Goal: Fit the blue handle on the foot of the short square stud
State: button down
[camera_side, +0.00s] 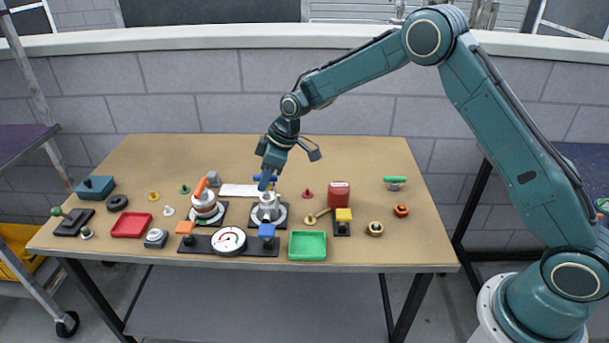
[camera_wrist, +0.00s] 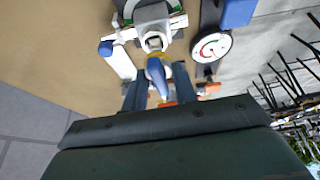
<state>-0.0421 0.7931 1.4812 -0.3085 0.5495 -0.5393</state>
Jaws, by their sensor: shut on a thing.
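My gripper (camera_side: 266,183) is above the grey-white valve body (camera_side: 268,211) near the middle of the table. In the wrist view its two dark fingers (camera_wrist: 158,92) are shut on the blue handle (camera_wrist: 157,71), which lies between them. The handle's grey end (camera_wrist: 154,43) is seen over the valve body (camera_wrist: 150,16). The short square stud is hard to make out there, hidden by the handle's end or too small. I cannot tell whether the handle touches the stud.
A valve with an orange lever (camera_side: 205,203) stands just left. In front is a black base with a round gauge (camera_side: 228,241) and orange and blue blocks. The back of the table is clear.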

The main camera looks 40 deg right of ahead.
aim_at(258, 175)
jog(key=shift+f, duration=1.55)
dwell(2.5)
jog(key=c, duration=0.7)
grip_release()
jog(key=shift+r, duration=0.1)
jog(key=shift+r, duration=3.65)
